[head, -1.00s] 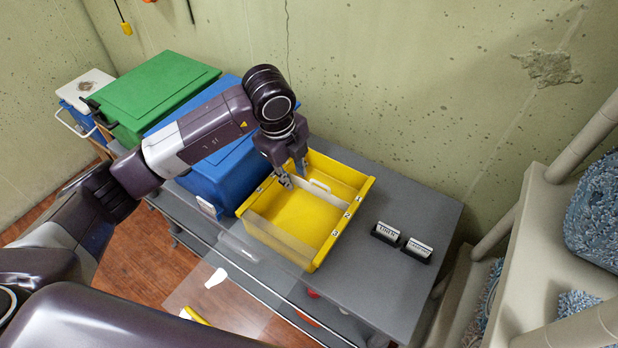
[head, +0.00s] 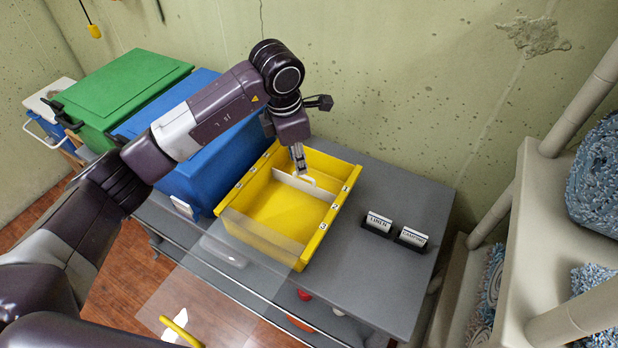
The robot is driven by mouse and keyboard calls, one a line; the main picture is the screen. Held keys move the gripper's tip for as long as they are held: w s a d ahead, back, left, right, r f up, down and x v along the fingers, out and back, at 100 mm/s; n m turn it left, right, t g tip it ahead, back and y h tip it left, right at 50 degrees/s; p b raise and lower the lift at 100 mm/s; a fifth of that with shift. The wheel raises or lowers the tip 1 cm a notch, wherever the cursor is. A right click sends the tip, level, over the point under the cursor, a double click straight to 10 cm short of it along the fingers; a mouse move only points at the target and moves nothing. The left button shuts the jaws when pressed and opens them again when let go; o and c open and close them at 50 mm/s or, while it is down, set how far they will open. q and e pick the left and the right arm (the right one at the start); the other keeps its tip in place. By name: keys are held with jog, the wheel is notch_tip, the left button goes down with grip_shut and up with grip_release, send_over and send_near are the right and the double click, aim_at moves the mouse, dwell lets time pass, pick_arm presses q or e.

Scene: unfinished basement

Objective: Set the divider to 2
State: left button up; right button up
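The yellow bin (head: 262,239) stands on the grey table with its open top up. A pale divider (head: 290,186) with a white loop handle (head: 309,179) crosses it. Number labels run along the bin's right rim; the divider's right end appears beside the middle label, 2 (head: 335,206). My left gripper (head: 301,170) points down over the bin, its fingertips right at the handle. The fingers are seen nearly edge-on, so their gap and any hold on the handle cannot be made out. My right gripper is not in view.
Blue (head: 188,178) and green (head: 122,90) lidded bins stand left of the yellow bin. Two small label holders, one at the left (head: 377,224) and one at the right (head: 411,239), sit on the grey table (head: 375,285).

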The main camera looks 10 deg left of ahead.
aim_at(310, 178)
pick_arm(q)
jog(key=w+f+m, duration=0.1)
jog(key=f+m, duration=0.2)
jog(key=w+d+f+m, duration=0.1)
jog(key=f+m, duration=0.1)
jog(key=m, duration=0.1)
jog(key=w+d+f+m, duration=0.1)
jog(key=f+m, duration=0.2)
jog(key=shift+d+f+m+b, duration=0.1)
jog(key=shift+f+m+b, duration=0.2)
jog(key=shift+c, duration=0.5)
grip_shut()
